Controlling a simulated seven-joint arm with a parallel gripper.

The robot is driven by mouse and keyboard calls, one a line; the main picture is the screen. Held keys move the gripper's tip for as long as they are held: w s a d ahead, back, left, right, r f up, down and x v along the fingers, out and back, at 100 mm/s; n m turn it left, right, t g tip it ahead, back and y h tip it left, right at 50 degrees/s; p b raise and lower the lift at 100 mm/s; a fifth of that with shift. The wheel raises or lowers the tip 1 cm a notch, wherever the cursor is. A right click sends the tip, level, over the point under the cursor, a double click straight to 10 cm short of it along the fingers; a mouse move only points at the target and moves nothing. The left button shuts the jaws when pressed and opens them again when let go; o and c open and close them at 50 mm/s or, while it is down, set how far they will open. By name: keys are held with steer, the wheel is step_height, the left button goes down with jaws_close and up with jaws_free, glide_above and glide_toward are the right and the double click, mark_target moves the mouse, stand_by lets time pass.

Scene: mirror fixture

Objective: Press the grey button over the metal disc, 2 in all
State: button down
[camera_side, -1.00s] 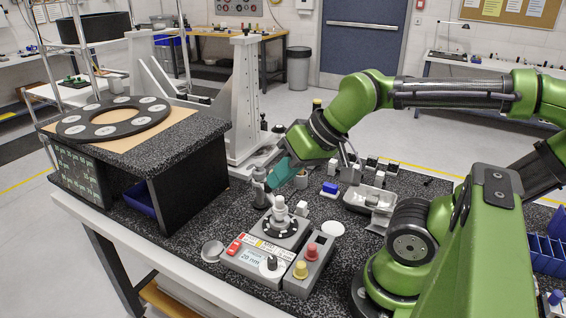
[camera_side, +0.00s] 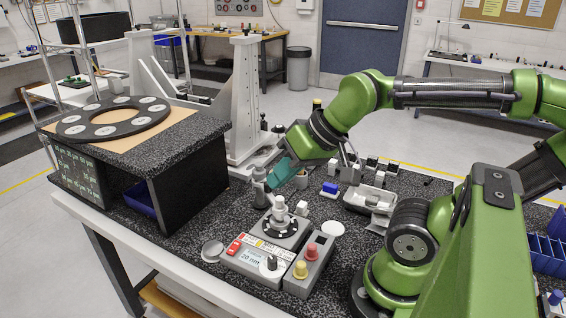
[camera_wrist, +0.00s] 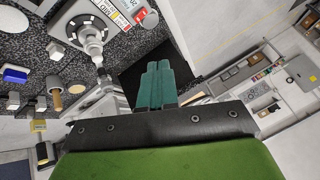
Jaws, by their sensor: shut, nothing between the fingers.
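My gripper (camera_side: 272,184) has teal fingers, shut and empty, pointing down and left. Its tips are close beside a grey metal post (camera_side: 259,186) behind the instrument box; I cannot tell whether they touch. The fingers also show in the wrist view (camera_wrist: 158,66). A stepped light-grey knob (camera_side: 280,210) stands upright over a round dial with a black ring (camera_side: 279,230) on the box; this knob also shows in the wrist view (camera_wrist: 92,42). A flat grey metal disc (camera_side: 211,250) lies left of the box. I cannot tell for certain which part is the grey button.
The instrument box (camera_side: 252,262) has a display and a red switch. Beside it a grey control box (camera_side: 308,264) carries a red and a yellow button. A speckled stand (camera_side: 180,165) is at left. A metal tray (camera_side: 362,200) and a blue block (camera_side: 330,188) lie right.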

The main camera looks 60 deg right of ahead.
steer(key=m+t, duration=0.2)
steer(key=m, duration=1.9)
glide_above(262, 165)
steer(key=shift+w+d+r, duration=0.1)
steer(key=shift+r, duration=0.05)
steer(key=shift+f, duration=4.4)
steer(key=shift+f, duration=0.15)
